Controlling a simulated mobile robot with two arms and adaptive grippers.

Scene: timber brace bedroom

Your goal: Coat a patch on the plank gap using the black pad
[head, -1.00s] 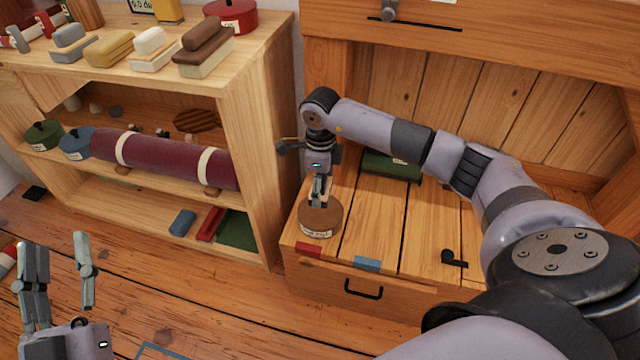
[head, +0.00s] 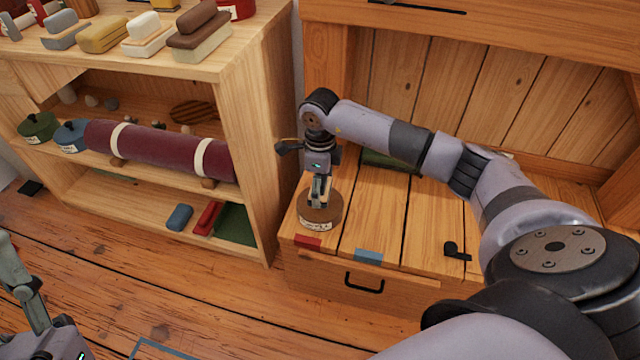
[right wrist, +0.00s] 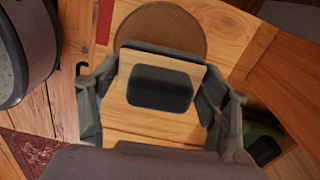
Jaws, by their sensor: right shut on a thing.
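My right gripper (head: 320,190) is shut on a block with a black pad (right wrist: 160,88) on a pale wood plate. The right wrist view shows the block between both fingers. The gripper points down over a round brown-topped tin (head: 321,212) at the front left of the plank chest; I cannot tell whether the block touches it. Dark plank gaps (head: 406,222) run front to back across the chest top (head: 385,215). My left gripper (head: 22,285) is cut off at the lower left edge, so its opening is unclear.
A red tag (head: 307,241) and a blue tag (head: 368,255) sit on the chest's front edge. A black hook-shaped piece (head: 456,251) lies on top. A dark green item (head: 388,160) is partly behind my right arm. An open shelf (head: 250,130) stands left.

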